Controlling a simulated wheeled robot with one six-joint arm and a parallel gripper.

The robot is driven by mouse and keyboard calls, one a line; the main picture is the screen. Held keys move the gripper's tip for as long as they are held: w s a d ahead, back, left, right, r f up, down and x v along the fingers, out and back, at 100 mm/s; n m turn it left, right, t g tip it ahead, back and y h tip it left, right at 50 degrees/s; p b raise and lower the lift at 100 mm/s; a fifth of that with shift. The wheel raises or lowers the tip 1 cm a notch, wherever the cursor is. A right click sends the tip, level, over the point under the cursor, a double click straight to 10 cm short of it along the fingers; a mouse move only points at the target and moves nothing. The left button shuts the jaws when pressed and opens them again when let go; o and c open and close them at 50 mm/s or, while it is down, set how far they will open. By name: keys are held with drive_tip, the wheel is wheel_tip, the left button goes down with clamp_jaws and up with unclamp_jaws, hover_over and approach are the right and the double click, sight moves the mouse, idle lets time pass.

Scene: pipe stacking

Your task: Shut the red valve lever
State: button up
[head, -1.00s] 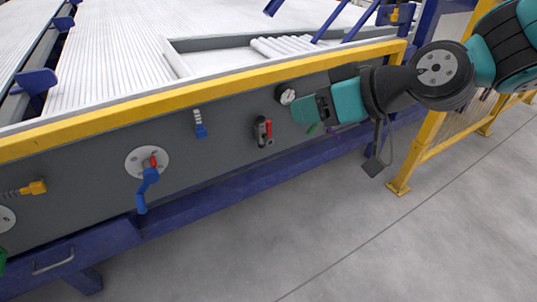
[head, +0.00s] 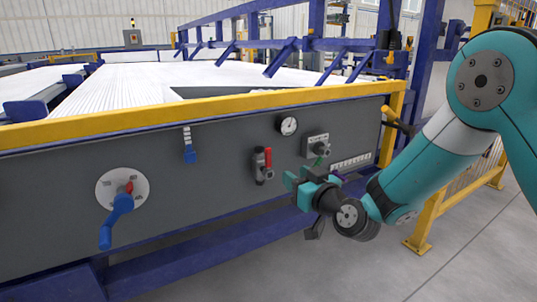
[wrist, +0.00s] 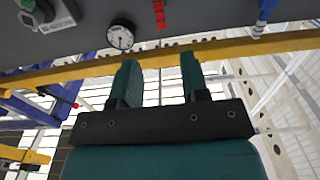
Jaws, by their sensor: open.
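The red valve lever (head: 268,158) stands upright on a small dark valve on the grey panel, in the middle of the head view. In the wrist view the red lever (wrist: 159,14) is partly seen at the top edge, beyond the gap between the fingers. My gripper (head: 297,178) is to the right of the lever and a little lower, apart from it. In the wrist view my gripper (wrist: 160,66) shows two teal fingers spread apart with nothing between them.
A round gauge (head: 288,125) sits above and right of the lever, and a grey switch box (head: 316,146) farther right. A blue handle (head: 190,153) and a blue crank (head: 117,215) are to the left. A yellow rail (head: 215,103) runs along the panel top.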

sight(270, 157)
drive_tip(key=x, duration=1.2)
drive_tip(key=shift+a+f+b, duration=0.1)
drive_tip(key=shift+b, duration=0.3)
drive_tip(key=shift+x, duration=0.8)
clamp_jaws()
